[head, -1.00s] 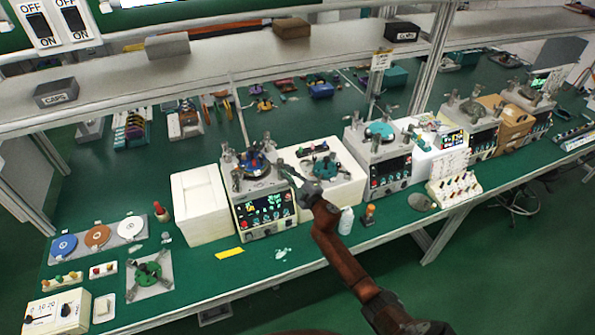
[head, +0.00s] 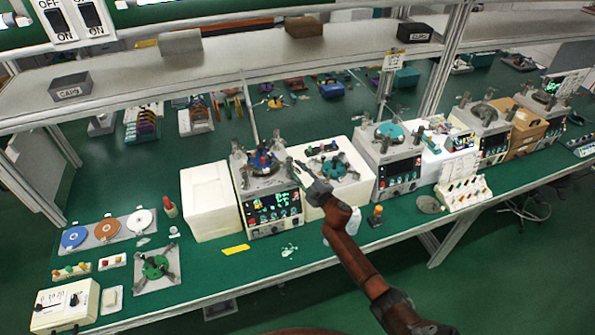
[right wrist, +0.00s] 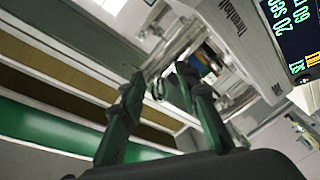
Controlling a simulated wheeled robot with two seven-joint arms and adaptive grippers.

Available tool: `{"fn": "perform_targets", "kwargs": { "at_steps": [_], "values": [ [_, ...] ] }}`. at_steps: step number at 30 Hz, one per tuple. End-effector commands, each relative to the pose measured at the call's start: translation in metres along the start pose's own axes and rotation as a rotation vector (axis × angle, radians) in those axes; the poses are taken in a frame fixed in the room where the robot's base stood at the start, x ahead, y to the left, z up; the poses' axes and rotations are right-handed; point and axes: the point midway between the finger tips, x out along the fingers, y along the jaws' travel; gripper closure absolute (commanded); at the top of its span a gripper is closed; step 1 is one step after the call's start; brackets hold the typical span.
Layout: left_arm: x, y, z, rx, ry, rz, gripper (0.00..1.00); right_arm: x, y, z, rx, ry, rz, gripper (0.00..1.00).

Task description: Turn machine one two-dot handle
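The nearest lapping machine (head: 272,212) stands at the middle of the bench, with a lit panel and a round plate with blue and red parts on top. Several grey upright posts surround its plate; I cannot make out dot marks on any. My right gripper (head: 298,168) is at the top right edge of this machine, its fingers pointing toward the posts. In the right wrist view my right gripper (right wrist: 160,76) has its two dark green fingers apart. A grey metal part lies beyond the fingertips; I cannot tell whether they touch it. My left gripper is out of view.
A white block (head: 208,202) stands left of the machine. Another white block with a teal fixture (head: 335,168) is at its right, beside my forearm. A white bottle (head: 353,221) and an orange-topped stamp (head: 376,215) stand near the front edge. A shelf (head: 240,65) runs above.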

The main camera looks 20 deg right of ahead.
Motion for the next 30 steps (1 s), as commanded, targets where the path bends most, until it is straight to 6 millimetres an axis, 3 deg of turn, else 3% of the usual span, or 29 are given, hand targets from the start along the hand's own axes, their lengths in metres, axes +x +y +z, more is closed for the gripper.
{"fn": "perform_targets", "kwargs": {
  "at_steps": [8, 21, 30],
  "values": [
    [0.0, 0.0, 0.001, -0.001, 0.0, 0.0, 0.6, -0.007, 0.001, 0.0, -0.001, 0.001, 0.001, 0.71],
    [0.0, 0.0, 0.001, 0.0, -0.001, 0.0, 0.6, -0.091, -0.001, 0.001, 0.0, -0.001, -0.001, 0.71],
    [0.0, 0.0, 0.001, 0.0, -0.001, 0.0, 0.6, -0.119, 0.0, 0.0, 0.0, 0.0, 0.0, 0.71]
  ]
}}
